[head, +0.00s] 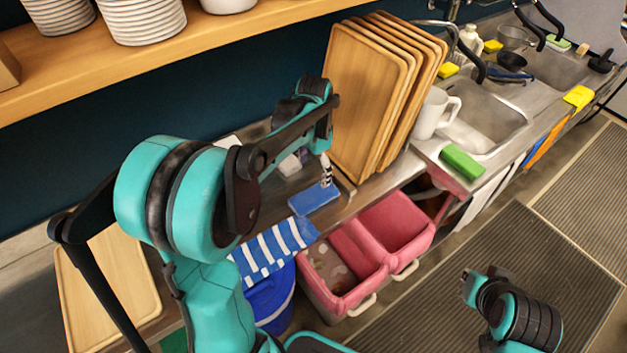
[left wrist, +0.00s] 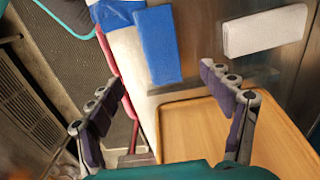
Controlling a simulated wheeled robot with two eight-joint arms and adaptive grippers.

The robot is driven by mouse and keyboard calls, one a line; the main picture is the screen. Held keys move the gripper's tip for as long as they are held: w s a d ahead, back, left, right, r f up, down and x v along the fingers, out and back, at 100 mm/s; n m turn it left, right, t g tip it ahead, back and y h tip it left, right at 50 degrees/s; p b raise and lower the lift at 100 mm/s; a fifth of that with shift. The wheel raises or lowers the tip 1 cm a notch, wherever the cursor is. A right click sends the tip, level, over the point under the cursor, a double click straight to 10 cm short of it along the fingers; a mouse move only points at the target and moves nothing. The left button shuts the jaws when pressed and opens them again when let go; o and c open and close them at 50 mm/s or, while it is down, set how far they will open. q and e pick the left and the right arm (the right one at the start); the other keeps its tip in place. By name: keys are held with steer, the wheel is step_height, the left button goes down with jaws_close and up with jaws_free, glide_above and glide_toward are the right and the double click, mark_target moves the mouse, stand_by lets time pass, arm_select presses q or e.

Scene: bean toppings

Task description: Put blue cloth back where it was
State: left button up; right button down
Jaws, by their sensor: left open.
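A flat blue rectangular cloth or sponge (head: 314,198) lies on the metal counter near its front edge; I cannot tell which it is. It also shows in the left wrist view (left wrist: 158,45). A blue-and-white striped cloth (head: 270,250) hangs over the counter edge just left of it. My left gripper (head: 327,172) is above the counter at the flat blue piece, its fingers partly hidden by its own links. In the left wrist view my left gripper (left wrist: 163,76) has its fingers wide apart, with nothing between them. My right arm shows at lower right, without clear fingers.
Wooden trays (head: 365,95) stand upright behind the gripper. A pale grey block (left wrist: 264,30) lies on the counter. A pink double bin (head: 375,245) and a blue bucket (head: 272,300) stand below. A white pitcher (head: 433,112) and green sponge (head: 462,162) are by the sink.

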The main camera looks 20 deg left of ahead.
arm_select(q)
steer(key=s+d+r+n+t, duration=0.2)
steer(key=s+d+n+t, duration=0.1)
steer(key=s, duration=0.5)
steer(key=s+d+r+n+t, duration=0.2)
steer(key=s+d+n+t, duration=0.1)
steer(key=s, duration=0.5)
steer(key=shift+d+t, duration=0.45)
steer(key=shift+t, duration=0.15)
steer(key=shift+w, duration=0.1)
